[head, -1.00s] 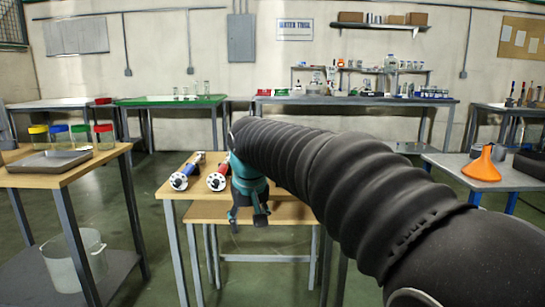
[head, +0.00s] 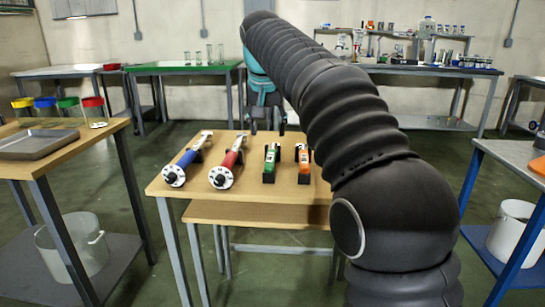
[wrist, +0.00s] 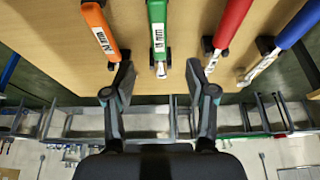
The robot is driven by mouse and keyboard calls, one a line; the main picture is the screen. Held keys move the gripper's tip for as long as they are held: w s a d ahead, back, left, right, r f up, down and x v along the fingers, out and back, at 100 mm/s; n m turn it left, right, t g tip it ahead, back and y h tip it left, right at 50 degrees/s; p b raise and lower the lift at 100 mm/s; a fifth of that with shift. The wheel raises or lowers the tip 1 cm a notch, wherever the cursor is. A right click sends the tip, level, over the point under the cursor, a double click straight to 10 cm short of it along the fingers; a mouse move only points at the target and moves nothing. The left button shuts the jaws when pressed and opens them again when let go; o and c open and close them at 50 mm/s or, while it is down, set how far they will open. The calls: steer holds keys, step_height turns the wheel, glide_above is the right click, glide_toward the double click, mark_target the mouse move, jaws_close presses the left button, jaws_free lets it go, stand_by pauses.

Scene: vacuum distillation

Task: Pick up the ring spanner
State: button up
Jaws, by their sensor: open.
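Several coloured tools lie on the wooden table: blue (head: 186,158), red (head: 232,159), green (head: 271,160) and orange (head: 304,158). I cannot tell for certain which is the ring spanner. The blue and red ones have round white discs at their near ends. In the wrist view the green tool (wrist: 158,30) has a millimetre label and a silver tip, and lies between the lines of my fingers. The orange (wrist: 102,32), red (wrist: 228,28) and blue (wrist: 290,32) tools flank it. My gripper (head: 268,127) is open and empty beyond the table's far edge; its fingers also show in the wrist view (wrist: 160,84).
A side table (head: 100,136) on the left holds a metal tray (head: 38,144) and several coloured-lid jars. A grey bench (head: 510,155) is on the right. A green-topped table (head: 185,67) stands behind. White buckets sit on lower shelves.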

mark_target(270, 159)
steer(key=b+x, duration=0.1)
steer(key=x, duration=0.6)
steer(key=shift+s+f, duration=0.1)
steer(key=shift+f, duration=0.1)
steer(key=shift+s+b+x, duration=0.1)
steer(key=shift+b+x, duration=0.25)
steer(key=shift+x, duration=0.95)
steer(key=shift+s+b+x, duration=0.15)
steer(key=shift+b+x, duration=0.15)
steer(key=shift+x, duration=1)
jaws_close()
